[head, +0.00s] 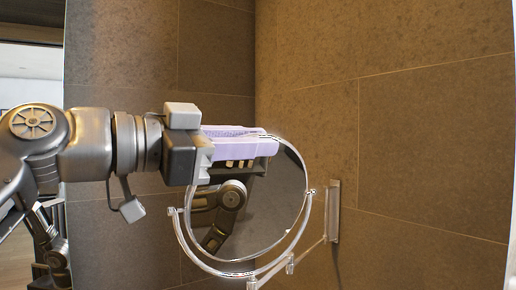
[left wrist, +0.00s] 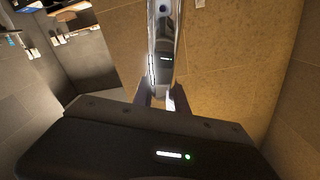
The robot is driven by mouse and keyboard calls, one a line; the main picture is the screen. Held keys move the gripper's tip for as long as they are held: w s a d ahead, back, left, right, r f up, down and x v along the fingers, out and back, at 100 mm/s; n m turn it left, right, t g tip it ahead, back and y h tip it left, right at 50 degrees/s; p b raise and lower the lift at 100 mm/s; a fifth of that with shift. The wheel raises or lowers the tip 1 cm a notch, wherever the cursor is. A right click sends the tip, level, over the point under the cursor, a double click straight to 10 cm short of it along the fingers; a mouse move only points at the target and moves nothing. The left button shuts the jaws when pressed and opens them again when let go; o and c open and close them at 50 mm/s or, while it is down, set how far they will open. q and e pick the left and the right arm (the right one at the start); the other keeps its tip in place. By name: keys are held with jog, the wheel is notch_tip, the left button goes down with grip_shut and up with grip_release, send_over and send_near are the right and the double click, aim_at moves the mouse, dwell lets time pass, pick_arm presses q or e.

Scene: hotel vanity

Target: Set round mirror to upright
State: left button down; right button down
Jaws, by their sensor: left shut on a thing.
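The round mirror (head: 265,215) has a silver rim and sits in a curved metal yoke (head: 232,272). A jointed arm joins the yoke to a plate on the wall. My left gripper (head: 270,146) reaches in from the left and is shut on the mirror's upper rim, its lilac fingers covering the top of the glass. In the left wrist view the mirror (left wrist: 165,45) shows nearly edge-on, between the two fingers (left wrist: 163,98). The glass faces the head camera and reflects part of my arm. Its exact tilt is hard to tell. My right gripper is not in view.
The wall plate (head: 335,211) is fixed to the brown tiled wall (head: 430,130) at the right. Another tiled wall stands close behind the mirror and my arm. In the left wrist view several small items (left wrist: 72,37) stand at the upper left, too small to name.

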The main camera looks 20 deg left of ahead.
pick_arm(q)
jog(key=shift+w+a, duration=0.35)
jog(key=shift+a, duration=0.15)
dwell(1.0)
jog(key=c, duration=1.8)
grip_release()
jog(key=o, duration=0.3)
jog(key=shift+w+d+f, duration=0.1)
jog(key=shift+w+d, duration=0.1)
jog(key=shift+w, duration=0.15)
jog(key=shift+o, duration=0.5)
jog(key=shift+s, duration=0.15)
jog(key=shift+a, duration=0.1)
